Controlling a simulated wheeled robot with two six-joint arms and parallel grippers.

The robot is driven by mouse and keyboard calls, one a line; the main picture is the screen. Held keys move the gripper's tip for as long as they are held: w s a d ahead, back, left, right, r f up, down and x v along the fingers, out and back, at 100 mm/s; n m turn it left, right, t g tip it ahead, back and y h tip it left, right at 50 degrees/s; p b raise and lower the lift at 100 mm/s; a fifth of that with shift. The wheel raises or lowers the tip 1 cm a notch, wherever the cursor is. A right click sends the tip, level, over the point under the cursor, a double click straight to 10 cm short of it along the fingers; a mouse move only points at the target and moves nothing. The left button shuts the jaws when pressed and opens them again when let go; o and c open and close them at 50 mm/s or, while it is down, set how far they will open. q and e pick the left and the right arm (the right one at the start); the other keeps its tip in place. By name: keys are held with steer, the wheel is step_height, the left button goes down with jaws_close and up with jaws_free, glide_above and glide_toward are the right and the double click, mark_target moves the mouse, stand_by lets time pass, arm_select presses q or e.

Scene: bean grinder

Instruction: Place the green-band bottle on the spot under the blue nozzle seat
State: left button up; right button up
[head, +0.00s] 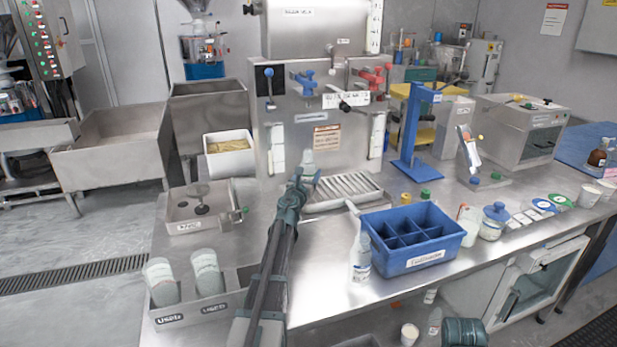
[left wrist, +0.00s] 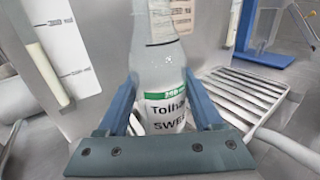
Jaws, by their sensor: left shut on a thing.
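The green-band bottle (left wrist: 166,85) is upright between the fingers of my left gripper (left wrist: 165,110), which is shut on it. Its green band and lettering face the wrist camera. In the head view my left gripper (head: 303,182) is in front of the steel machine, at the left end of the slatted drip tray (head: 345,187); the pale bottle (head: 307,160) shows just past it. The blue nozzle seat (head: 303,83) is on the machine above the bottle. I cannot tell whether the bottle's base touches anything.
A red nozzle seat (head: 371,80) is right of the blue one. A blue divided crate (head: 412,240) and a white spray bottle (head: 361,258) stand to the right front. A tray with two bottles (head: 205,272) is at the left front. A blue stand (head: 415,135) is farther right.

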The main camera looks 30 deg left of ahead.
arm_select(q)
steer(key=shift+f, duration=0.15)
steer(key=o, duration=1.3)
steer(key=shift+r, duration=0.25)
steer(key=v, duration=1.2)
steer(key=shift+r, duration=0.1)
